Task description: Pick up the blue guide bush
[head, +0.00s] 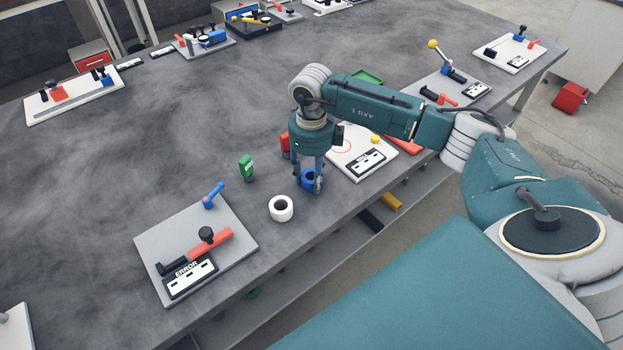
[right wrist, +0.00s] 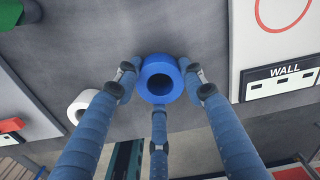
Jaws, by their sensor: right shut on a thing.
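The blue guide bush (head: 308,179) is a short blue ring with a round hole, near the table's front edge. In the right wrist view the blue guide bush (right wrist: 160,78) sits between the fingertips, with its hole facing the camera. My right gripper (head: 312,183) points down and is shut on the bush; its fingers cover part of it in the head view. The fingers of my right gripper (right wrist: 159,92) surround the bush from several sides. I cannot tell whether the bush still touches the table. My left gripper is not in view.
A grey plate (head: 165,240) with a red bar and blue lever lies at front left. A white WALL panel (head: 343,165) lies close right. The table's middle left is clear.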

